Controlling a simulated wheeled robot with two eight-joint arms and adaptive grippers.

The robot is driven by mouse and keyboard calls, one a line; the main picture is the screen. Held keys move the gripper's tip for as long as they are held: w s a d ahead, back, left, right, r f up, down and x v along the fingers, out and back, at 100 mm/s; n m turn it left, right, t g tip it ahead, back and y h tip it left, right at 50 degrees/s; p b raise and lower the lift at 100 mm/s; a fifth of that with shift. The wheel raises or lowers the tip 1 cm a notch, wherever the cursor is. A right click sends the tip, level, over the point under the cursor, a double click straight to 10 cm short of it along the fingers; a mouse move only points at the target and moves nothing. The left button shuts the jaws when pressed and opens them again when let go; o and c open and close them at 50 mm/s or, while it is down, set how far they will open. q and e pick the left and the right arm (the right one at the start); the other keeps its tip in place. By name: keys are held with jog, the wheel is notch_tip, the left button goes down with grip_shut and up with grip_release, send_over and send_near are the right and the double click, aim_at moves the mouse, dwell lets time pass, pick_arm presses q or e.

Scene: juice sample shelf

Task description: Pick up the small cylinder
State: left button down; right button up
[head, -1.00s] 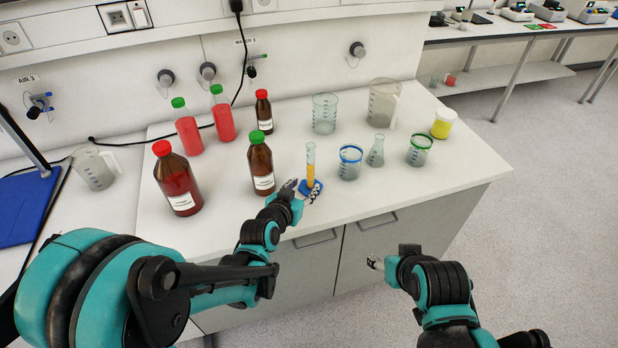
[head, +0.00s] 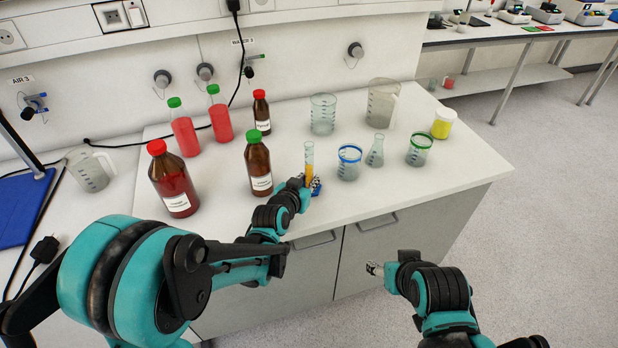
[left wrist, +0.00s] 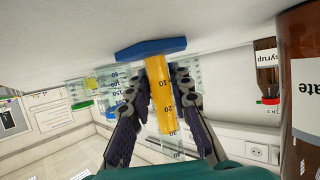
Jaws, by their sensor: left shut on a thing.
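The small cylinder (head: 309,167) is a slim clear graduated cylinder with orange liquid and a blue foot. It stands upright near the front edge of the white bench, and its foot is mostly hidden in the head view. My left gripper (head: 309,184) is shut on its lower part. In the left wrist view the cylinder (left wrist: 160,92) appears upside down, with its blue foot at the top and a finger of my left gripper (left wrist: 157,88) on each side. My right gripper (head: 374,269) is in front of the bench, away from the objects; its fingers are too small to judge.
A brown bottle with a green cap (head: 259,164) stands just left of the cylinder. A blue-rimmed beaker (head: 349,163) and a conical flask (head: 375,151) stand close to its right. More bottles and beakers are behind. The bench front (head: 420,195) is clear at the right.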

aim_at(307, 170)
pick_arm(q)
notch_tip(307, 170, up, 4)
jog(key=shift+r+p, duration=0.25)
jog(key=shift+p, duration=1)
jog(key=s+d+r+p, duration=0.3)
jog(key=s+d+r, duration=0.3)
jog(key=s+d, duration=0.2)
jog(key=shift+d+r+p, duration=0.25)
jog(key=shift+p, duration=0.15)
pick_arm(e)
notch_tip(307, 170, up, 6)
jog(key=shift+r, duration=0.2)
